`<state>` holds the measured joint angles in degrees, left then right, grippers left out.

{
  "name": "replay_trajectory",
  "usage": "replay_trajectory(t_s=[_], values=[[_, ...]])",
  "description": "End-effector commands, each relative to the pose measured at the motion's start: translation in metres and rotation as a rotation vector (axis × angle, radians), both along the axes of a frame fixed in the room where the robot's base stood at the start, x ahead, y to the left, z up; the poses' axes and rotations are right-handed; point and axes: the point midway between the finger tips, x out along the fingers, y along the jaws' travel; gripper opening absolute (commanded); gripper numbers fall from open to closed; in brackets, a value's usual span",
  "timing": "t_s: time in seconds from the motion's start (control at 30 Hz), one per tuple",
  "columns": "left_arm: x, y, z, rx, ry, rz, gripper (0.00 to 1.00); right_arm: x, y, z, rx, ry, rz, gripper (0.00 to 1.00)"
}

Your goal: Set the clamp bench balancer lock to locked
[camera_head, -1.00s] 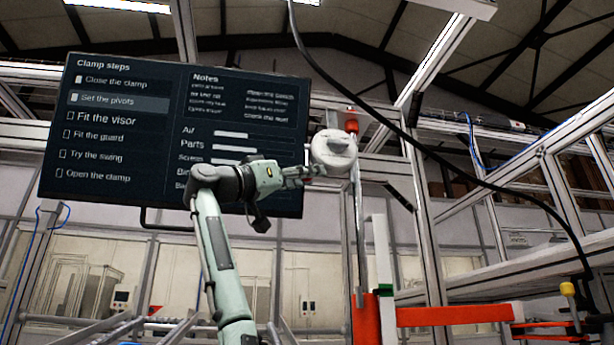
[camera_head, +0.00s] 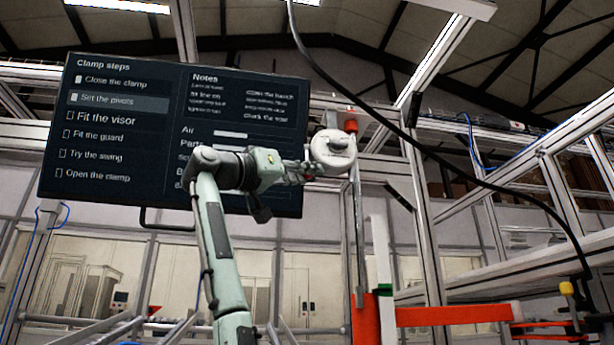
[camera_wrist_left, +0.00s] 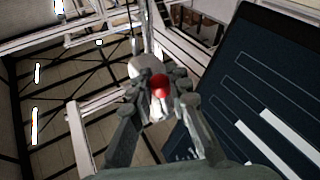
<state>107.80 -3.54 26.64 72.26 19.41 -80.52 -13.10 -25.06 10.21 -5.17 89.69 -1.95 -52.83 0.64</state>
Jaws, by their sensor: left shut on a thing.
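The balancer (camera_head: 333,154) is a round white housing hanging in the upper middle of the head view, beside the right edge of the screen. A pale housing (camera_wrist_left: 147,66) shows behind the fingers in the left wrist view. My left gripper (camera_head: 309,172) reaches its left side; it also shows in the left wrist view (camera_wrist_left: 161,92). Its fingers are shut on a red knob (camera_wrist_left: 160,86), which I take for the balancer lock. The fingers hide most of the lock in the head view, so I cannot read its setting. My right gripper is not in view.
The dark screen (camera_head: 110,150) stands behind and left of my arm. A black cable (camera_head: 400,130) sweeps down to the right. A grey vertical rod (camera_head: 358,220) hangs below the balancer, above an orange beam (camera_head: 450,315).

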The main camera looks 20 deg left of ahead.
Motion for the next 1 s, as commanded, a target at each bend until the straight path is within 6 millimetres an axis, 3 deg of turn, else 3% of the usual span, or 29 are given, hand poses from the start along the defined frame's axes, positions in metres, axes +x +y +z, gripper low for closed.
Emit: replay_trajectory(t_s=[0.53, 1.0], values=[[-0.021, -0.014, 0.010, -0.208, 0.310, 0.001, 0.00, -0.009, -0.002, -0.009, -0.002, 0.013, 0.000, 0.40], [-0.025, -0.016, 0.012, -0.262, 0.387, 0.001, 0.00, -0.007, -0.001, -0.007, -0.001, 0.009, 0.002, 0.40]])
